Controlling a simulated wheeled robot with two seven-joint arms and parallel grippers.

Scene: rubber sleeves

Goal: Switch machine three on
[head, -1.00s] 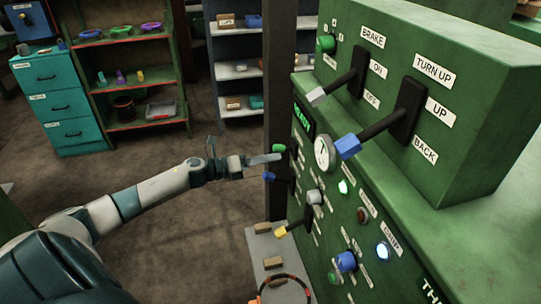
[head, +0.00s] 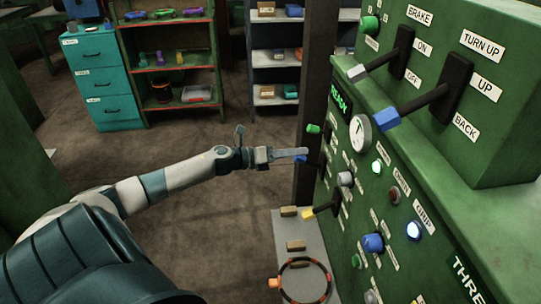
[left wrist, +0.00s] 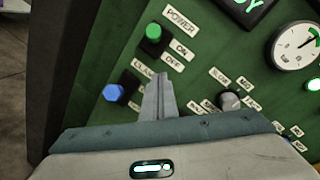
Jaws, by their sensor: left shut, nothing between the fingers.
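Machine three is the green machine (head: 452,212) on the right, with part of its name label at the lower right edge. Its READY display (head: 340,104) is lit green. The green-tipped power switch (head: 313,129) sits on the panel's left part; in the left wrist view its tip (left wrist: 153,32) stands at the upper end of its black base, beside the POWER, ON and OFF labels. My left gripper (head: 304,152) is shut and empty, just below that switch in the head view. Contact cannot be told.
Two big levers with grey (head: 357,73) and blue (head: 387,119) tips stick out above. A gauge (head: 361,133), knobs and lit lamps cover the panel. A grey surface (head: 282,233) with blocks and a dark ring (head: 305,261) lies below. Open floor is left.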

